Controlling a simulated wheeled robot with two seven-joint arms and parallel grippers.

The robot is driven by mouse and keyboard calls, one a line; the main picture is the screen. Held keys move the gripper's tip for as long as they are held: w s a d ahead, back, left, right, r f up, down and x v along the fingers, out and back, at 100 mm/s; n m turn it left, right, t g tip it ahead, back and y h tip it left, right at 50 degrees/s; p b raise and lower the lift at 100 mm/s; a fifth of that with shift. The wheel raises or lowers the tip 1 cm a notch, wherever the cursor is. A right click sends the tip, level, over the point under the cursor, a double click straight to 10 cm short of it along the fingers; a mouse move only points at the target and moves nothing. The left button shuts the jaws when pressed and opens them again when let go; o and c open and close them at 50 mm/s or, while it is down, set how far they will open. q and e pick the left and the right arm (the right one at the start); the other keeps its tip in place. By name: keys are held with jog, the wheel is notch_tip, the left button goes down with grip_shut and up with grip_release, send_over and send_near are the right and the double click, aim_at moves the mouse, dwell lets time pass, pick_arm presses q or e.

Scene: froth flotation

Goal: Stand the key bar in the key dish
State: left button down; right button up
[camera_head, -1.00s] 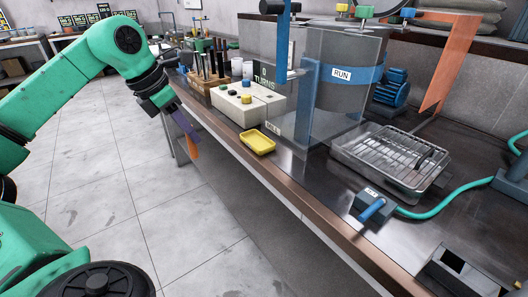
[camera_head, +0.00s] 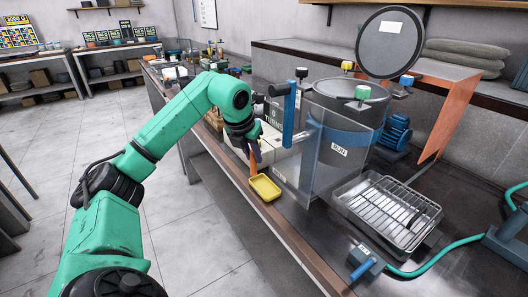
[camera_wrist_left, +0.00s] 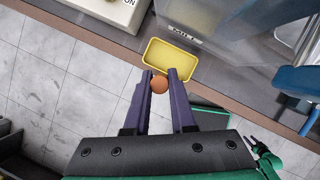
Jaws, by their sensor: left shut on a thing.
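The yellow key dish (camera_head: 265,188) is a shallow tray lying near the bench's front edge. It also shows in the left wrist view (camera_wrist_left: 178,63), just beyond my fingertips. My left gripper (camera_head: 252,158), with purple fingers, is shut on the orange key bar (camera_head: 254,171), which hangs down nearly upright beside the dish in the head view. In the left wrist view the bar shows end-on as a round orange end (camera_wrist_left: 159,84) between the fingers (camera_wrist_left: 160,76), at the dish's near edge. The bar's lower end looks close to the dish; I cannot tell if they touch. My right gripper is not in view.
A wire-rack tray (camera_head: 395,210) and a blue-handled control box (camera_head: 365,263) lie farther right. A cream box (camera_head: 275,141) stands behind the dish. Floor is open in front.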

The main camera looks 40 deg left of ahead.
pick_arm(q)
jog(key=w+f+p, duration=0.1)
jog(key=f, duration=0.1)
jog(key=w+f, duration=0.1)
jog(key=f, duration=0.1)
jog(key=w+d+f+p, duration=0.1)
jog(key=f, duration=0.2)
jog(key=shift+w+d+p, duration=0.1)
jog(key=shift+w+p, duration=0.2)
jog(key=shift+p, duration=0.05)
jog(key=shift+f+b, duration=0.25)
jog(key=shift+b, duration=0.05)
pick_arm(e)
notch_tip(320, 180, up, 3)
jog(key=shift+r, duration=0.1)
pick_arm(q)
jog(key=c, duration=0.8)
grip_release()
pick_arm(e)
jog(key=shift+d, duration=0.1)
pick_arm(q)
jog(key=shift+o, duration=0.2)
jog(key=shift+r, duration=0.1)
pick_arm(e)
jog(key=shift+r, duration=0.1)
pick_arm(q)
jog(key=b+v, duration=0.1)
jog(key=v, duration=1.1)
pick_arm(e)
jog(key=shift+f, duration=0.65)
